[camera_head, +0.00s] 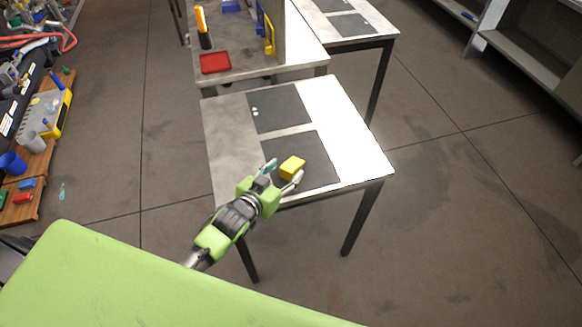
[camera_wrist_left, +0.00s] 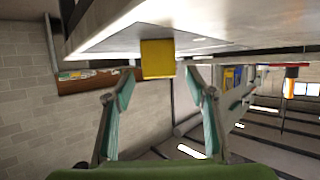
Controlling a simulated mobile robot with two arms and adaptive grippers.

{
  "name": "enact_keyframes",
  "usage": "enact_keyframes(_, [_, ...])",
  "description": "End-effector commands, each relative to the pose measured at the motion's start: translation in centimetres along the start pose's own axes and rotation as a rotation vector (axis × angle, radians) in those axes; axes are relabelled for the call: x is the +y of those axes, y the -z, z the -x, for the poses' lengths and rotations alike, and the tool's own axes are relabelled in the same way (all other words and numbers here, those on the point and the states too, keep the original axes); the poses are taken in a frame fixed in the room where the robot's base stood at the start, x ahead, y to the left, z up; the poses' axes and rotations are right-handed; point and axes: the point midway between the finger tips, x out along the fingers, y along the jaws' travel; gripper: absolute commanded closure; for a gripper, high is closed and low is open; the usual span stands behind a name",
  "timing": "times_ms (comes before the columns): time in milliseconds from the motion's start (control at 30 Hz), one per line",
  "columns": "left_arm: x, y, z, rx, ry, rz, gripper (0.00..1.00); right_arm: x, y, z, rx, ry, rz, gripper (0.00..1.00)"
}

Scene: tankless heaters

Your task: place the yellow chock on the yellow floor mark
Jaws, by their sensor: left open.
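The yellow chock (camera_head: 292,167) is a small block on the dark grey panel at the near end of the grey table (camera_head: 228,150). My left gripper (camera_head: 283,172) is open at the chock's near side, one finger to its left and one towards its near right. In the left wrist view the chock (camera_wrist_left: 158,59) shows just beyond and between the spread fingertips (camera_wrist_left: 160,80), apart from them. Nothing is held. I see no yellow floor mark in either view. My right gripper is not in view.
A second dark panel (camera_head: 278,108) lies farther back on the table. Behind it stands a bench with a red tray (camera_head: 215,63) and an orange-handled tool (camera_head: 202,27). A cluttered wooden bench (camera_head: 35,150) is at left. Shelves (camera_head: 530,55) stand at right; the floor between is clear.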

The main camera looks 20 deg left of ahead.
Motion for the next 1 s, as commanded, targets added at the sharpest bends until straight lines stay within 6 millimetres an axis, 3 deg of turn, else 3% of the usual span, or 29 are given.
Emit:
enact_keyframes(133, [0.0, 0.4, -1.9, 0.001, 0.001, 0.001, 0.49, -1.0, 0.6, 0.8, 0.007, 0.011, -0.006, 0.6])
enact_keyframes(333, [0.1, 0.2, -4.1, 0.001, 0.0, 0.001, 0.49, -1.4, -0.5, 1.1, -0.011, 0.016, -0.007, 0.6])
enact_keyframes(667, [0.1, 0.1, -4.5, 0.001, 0.0, 0.0, 0.49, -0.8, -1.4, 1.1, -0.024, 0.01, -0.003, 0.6])
enact_keyframes(833, [0.1, 0.1, -4.5, 0.001, 0.0, 0.0, 0.93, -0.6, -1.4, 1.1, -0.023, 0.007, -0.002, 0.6])
enact_keyframes(1000, [0.1, 0.2, -4.5, 0.002, 0.0, 0.0, 0.96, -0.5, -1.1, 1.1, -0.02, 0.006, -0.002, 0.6])
